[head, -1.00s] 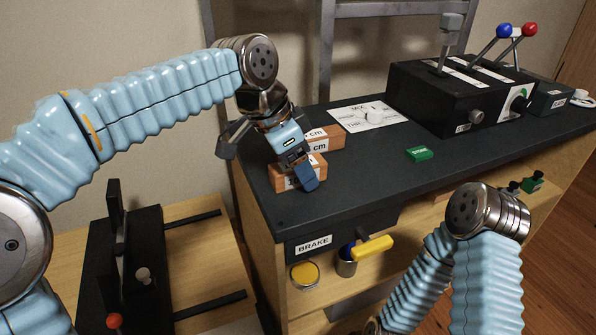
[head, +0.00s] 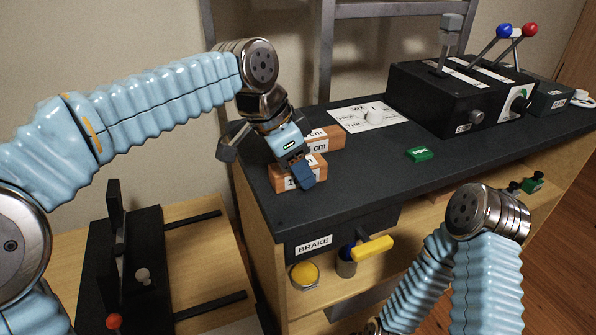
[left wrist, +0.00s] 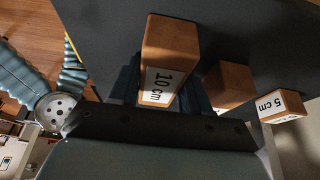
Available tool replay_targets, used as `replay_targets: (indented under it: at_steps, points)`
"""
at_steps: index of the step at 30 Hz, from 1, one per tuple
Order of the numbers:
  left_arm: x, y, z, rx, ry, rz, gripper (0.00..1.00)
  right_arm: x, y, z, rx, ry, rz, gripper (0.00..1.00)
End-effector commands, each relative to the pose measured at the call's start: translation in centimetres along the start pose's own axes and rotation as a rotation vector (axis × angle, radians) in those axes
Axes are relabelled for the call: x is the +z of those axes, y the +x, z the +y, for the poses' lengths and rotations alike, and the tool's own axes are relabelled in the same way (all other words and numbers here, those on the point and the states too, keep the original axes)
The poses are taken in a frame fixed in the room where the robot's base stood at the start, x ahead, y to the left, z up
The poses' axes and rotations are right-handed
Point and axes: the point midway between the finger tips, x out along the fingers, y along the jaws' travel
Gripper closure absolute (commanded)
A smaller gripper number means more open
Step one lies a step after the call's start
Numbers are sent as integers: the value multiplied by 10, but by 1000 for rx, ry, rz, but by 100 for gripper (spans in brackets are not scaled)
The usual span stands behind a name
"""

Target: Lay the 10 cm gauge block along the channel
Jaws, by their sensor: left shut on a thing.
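The 10 cm gauge block (head: 313,183) is an orange-brown block with a white label, at the near left end of the dark bench top. My left gripper (head: 299,172) is over it, with its fingers on both sides, and hides part of the label. In the left wrist view the block (left wrist: 172,45) sits between the dark fingers, its "10 cm" label readable, and the gripper is shut on it. I cannot tell whether the block is clear of the bench. I cannot make out a channel for certain. My right gripper is out of view.
Other gauge blocks (head: 331,136) stand just behind, one labelled 5 cm (left wrist: 285,104) in the left wrist view. A black fixture (head: 125,265) stands at lower left.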

Motion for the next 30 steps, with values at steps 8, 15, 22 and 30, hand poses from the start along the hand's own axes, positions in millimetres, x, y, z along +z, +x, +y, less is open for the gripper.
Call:
replay_targets:
  at_steps: [8,15,22,30]
  points:
    - [0,-1,0,0,0,0,91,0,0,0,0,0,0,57]
    - [-8,-18,0,-1,0,2,91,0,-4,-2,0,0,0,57]
    - [-11,-73,22,-3,3,5,91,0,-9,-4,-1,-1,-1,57]
    - [11,-127,68,-2,2,3,91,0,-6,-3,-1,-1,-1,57]
